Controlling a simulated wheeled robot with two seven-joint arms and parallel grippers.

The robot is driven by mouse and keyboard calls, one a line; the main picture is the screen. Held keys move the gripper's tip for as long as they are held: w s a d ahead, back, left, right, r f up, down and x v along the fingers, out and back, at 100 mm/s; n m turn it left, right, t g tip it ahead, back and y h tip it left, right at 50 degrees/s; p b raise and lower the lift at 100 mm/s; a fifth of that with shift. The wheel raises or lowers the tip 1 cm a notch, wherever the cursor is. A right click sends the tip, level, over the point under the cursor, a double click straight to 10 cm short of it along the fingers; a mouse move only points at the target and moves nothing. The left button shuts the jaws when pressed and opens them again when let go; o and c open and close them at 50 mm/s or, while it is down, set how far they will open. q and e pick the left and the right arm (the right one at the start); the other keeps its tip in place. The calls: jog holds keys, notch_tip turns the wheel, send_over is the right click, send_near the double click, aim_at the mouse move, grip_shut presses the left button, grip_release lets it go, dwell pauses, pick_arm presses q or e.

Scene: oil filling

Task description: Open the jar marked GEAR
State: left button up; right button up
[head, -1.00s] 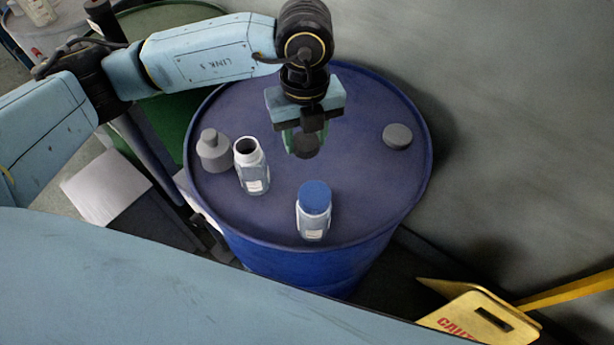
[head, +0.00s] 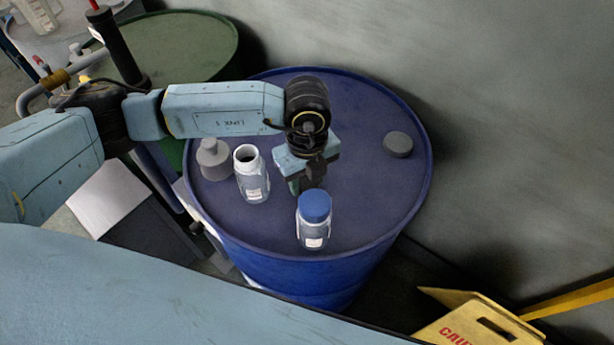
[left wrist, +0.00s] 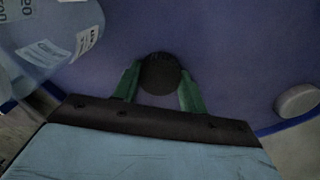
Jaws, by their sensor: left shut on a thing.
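My left gripper (head: 305,186) is over the blue drum, between the two clear jars. In the left wrist view its green fingers (left wrist: 159,84) are shut on a round dark cap (left wrist: 160,73). An open-mouthed clear jar (head: 252,180) with a white neck stands upright to the left of the gripper. A clear jar with a blue lid (head: 314,218) stands upright near the drum's front edge, just in front of the gripper. Both jars carry small white labels too small to read, so I cannot tell which is marked GEAR. A labelled jar (left wrist: 55,35) fills the wrist view's upper left.
The jars stand on a blue drum top (head: 375,185). A grey capped bottle (head: 213,160) stands at its left and a flat grey disc (head: 398,144) lies at its right. A green drum (head: 185,45) stands behind left. A yellow caution sign (head: 480,322) is at lower right.

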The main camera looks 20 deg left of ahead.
aim_at(307, 182)
pick_arm(q)
jog(key=shift+f, duration=0.2)
jog(key=o, duration=1.1)
jog(key=shift+r, duration=0.1)
jog(key=shift+r, duration=0.45)
notch_tip(307, 182, up, 11)
jog(key=shift+r, duration=0.2)
jog(key=shift+r+p, duration=0.1)
jog(key=shift+p, duration=0.25)
